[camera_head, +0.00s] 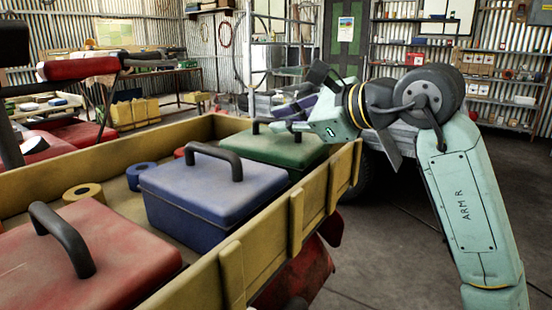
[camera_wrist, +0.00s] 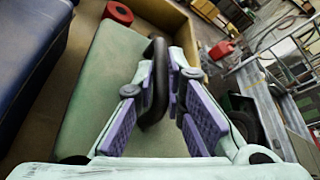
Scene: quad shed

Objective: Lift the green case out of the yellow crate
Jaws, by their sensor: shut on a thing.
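The green case (camera_head: 275,148) sits in the far end of the yellow crate (camera_head: 205,281), its lid near the height of the crate's rim. Its lower part is hidden by the blue case and the crate wall. My gripper (camera_head: 282,118) reaches in from the right over the crate's far corner. In the wrist view, my gripper (camera_wrist: 164,72) has its purple-padded fingers on both sides of the green case's black handle (camera_wrist: 156,100), shut on it. The green lid (camera_wrist: 95,95) lies below the fingers. I cannot tell whether the case's base touches the crate floor.
A blue case (camera_head: 210,190) stands close in front of the green one. A red case (camera_head: 75,250) is at the near end. Yellow (camera_head: 83,195) and red (camera_wrist: 118,13) rolls lie in the crate. Shelves (camera_head: 490,85) stand at the back right. Open floor (camera_head: 400,240) lies right of the crate.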

